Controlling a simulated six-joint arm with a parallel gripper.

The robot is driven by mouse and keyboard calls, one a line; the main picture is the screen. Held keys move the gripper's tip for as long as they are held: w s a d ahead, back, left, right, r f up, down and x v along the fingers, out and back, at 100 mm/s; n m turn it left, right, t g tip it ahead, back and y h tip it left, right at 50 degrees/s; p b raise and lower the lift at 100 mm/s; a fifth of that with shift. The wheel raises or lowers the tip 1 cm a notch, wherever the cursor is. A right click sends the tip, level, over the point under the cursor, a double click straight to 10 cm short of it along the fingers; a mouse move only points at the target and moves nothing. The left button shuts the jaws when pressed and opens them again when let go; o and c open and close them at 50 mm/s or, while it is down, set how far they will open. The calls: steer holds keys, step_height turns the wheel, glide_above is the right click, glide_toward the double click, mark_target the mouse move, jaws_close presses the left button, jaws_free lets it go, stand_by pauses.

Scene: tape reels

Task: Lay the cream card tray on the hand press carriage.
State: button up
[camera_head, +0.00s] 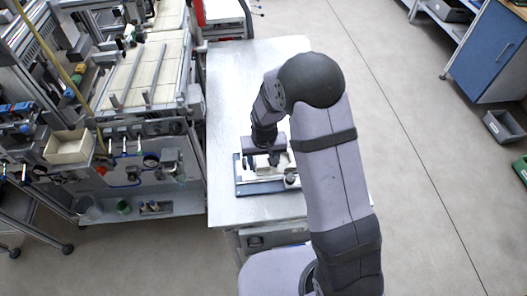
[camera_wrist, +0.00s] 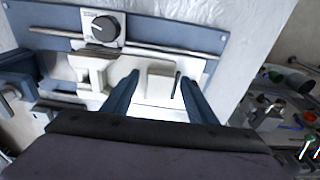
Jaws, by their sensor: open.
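The hand press lies on the metal table as a blue base plate (camera_head: 242,188) with rails and pale fittings. In the wrist view its blue plate (camera_wrist: 185,32) carries a long rod and a dark dial (camera_wrist: 104,28). My gripper (camera_head: 263,160) is low over the press, fingers pointing down. In the wrist view my gripper (camera_wrist: 158,88) is open, with a cream block (camera_wrist: 161,80) showing between and beyond its fingertips. I cannot tell whether this block is the card tray or part of the carriage. My arm hides part of the press.
An open cream box (camera_head: 68,146) sits on the workstation at the left, among gauges and small fittings. The metal table (camera_head: 235,75) is clear behind the press. A blue cabinet (camera_head: 490,50) and a grey bin (camera_head: 502,126) stand at the far right.

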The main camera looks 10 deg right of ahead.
step_height(320, 180, up, 12)
steer(key=s+b, duration=0.1)
steer(key=b, duration=0.1)
steer(key=shift+s+f, duration=0.15)
steer(key=shift+s, duration=0.1)
steer(key=s+d, duration=0.3)
steer(key=s, duration=0.6)
steer(key=s+d+g, duration=0.1)
steer(key=s+d, duration=0.3)
steer(key=s, duration=0.5)
steer(key=shift+s+d+f, duration=0.3)
steer(key=shift+f, duration=0.15)
step_height(320, 180, down, 15)
steer(key=b, duration=1.5)
steer(key=shift+r, duration=0.1)
